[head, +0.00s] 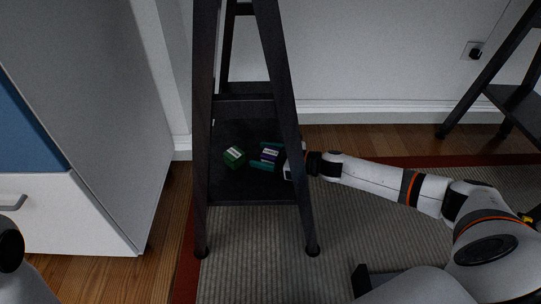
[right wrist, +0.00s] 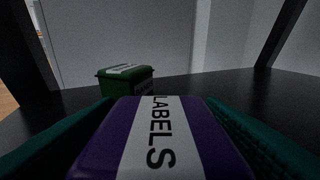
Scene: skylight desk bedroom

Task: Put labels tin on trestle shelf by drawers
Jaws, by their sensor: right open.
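The purple labels tin (head: 269,155) stands on the dark shelf (head: 230,188) of the black trestle near the drawers. In the right wrist view the labels tin (right wrist: 160,140) fills the lower middle, with a white band reading LABELS. My right gripper (head: 267,158) reaches in from the right between the trestle legs. Its teal fingers are open, one on each side of the tin; I cannot tell whether they touch it. The tin's underside is hidden. My left gripper is not in view; only part of the left arm shows at the left edge.
A green tin (head: 234,156) with a white label stands on the same shelf, left of the labels tin; it also shows in the right wrist view (right wrist: 125,80). The trestle leg (head: 283,100) is close to my right gripper. White drawers (head: 80,215) stand left. A second trestle (head: 515,105) stands right.

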